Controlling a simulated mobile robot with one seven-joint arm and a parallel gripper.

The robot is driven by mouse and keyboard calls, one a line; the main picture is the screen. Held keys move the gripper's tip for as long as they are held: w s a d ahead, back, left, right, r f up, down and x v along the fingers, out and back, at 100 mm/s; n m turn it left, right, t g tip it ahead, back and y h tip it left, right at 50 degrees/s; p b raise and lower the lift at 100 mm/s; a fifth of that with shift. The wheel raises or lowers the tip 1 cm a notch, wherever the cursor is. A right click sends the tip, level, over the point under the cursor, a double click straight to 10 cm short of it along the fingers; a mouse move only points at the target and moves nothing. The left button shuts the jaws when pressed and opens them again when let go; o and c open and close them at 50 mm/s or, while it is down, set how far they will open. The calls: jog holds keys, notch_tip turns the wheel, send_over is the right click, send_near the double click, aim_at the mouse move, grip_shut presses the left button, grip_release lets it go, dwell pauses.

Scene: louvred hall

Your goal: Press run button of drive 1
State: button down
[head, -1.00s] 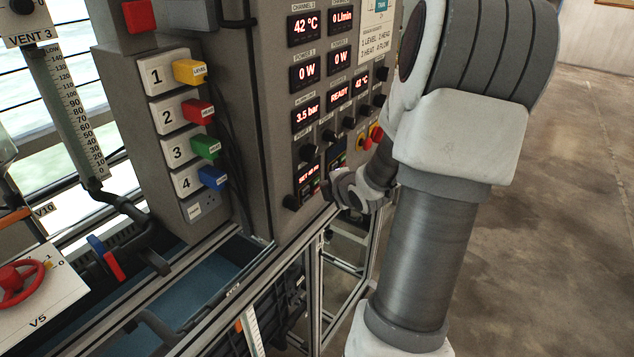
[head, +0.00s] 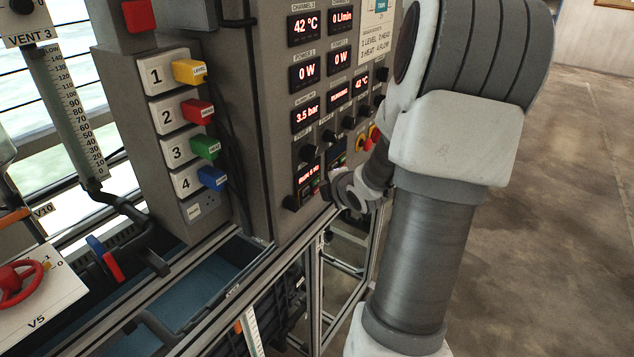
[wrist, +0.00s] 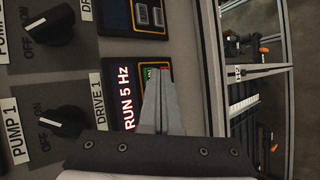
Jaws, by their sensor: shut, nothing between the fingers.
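The drive 1 panel (wrist: 126,95) shows a lit display reading "RUN 5 Hz" in the wrist view. In the head view its display (head: 306,176) glows red low on the cabinet front. A green button (wrist: 149,73) and a red one beside it show just beyond my fingertips. My gripper (wrist: 157,72) is shut and empty, with its tips at the lower part of the green button. The fingers hide the rest of the keys, and I cannot tell whether they touch. In the head view my gripper (head: 330,190) is close against the panel.
Pump 1 knob (wrist: 62,122) and another black knob (wrist: 48,27) sit beside the drives. A second drive panel (wrist: 145,18) lies alongside. A status display (head: 339,93) reads "RUNNING". Coloured plugs (head: 190,72) and a blue tray (head: 195,290) are left; open floor lies right.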

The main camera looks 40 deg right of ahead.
jog(key=shift+s+d, duration=0.15)
jog(key=shift+s, duration=0.45)
jog(key=shift+s+d+p, duration=0.25)
jog(key=shift+s+p, duration=0.05)
jog(key=shift+s, duration=0.5)
jog(key=shift+s+d+p, duration=0.2)
jog(key=shift+s+p, duration=0.15)
jog(key=shift+s, duration=0.5)
jog(key=shift+s+d+p, duration=0.25)
jog(key=shift+s+p, duration=0.05)
jog(key=shift+s, duration=0.5)
jog(key=shift+w+f, duration=0.1)
